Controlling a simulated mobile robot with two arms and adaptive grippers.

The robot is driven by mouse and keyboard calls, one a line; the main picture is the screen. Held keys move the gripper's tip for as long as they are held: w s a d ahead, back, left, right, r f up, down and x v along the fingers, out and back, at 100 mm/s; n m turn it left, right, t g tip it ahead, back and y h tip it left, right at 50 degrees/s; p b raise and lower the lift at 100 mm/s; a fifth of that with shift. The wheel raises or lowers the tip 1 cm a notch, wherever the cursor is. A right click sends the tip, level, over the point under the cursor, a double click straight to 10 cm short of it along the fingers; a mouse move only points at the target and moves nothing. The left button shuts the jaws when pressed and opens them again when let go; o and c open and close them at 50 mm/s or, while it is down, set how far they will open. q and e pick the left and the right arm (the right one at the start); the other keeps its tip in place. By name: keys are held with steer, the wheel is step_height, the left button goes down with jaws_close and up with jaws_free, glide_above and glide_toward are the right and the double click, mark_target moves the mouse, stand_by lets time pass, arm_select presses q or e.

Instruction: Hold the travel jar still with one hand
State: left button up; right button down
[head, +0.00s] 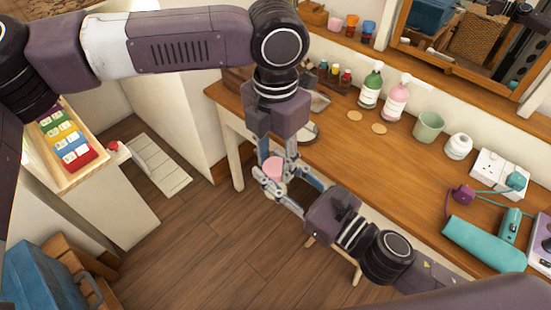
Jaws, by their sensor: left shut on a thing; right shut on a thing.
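The travel jar (273,167) shows as a small pink round piece held in the air in front of the desk's near edge. Most of it is hidden by the fingers of both grippers. My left gripper (276,160) comes down from above and is shut on the jar. My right gripper (272,182) reaches in from the lower right and is shut on the jar too, with its fingers close to the left ones. I cannot tell exactly which part of the jar each gripper holds.
The wooden desk (400,166) bears pump bottles (370,88), a green cup (428,127), a white socket block (500,172) and a teal roll (483,243). An open drawer (64,146) holds coloured packs at left. A blue case (42,277) is lower left. Floor below is clear.

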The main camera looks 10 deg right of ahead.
arm_select(q)
steer(key=o, duration=1.2)
steer(key=shift+c, duration=0.2)
steer(key=shift+r, duration=0.1)
steer(key=shift+r, duration=2.15)
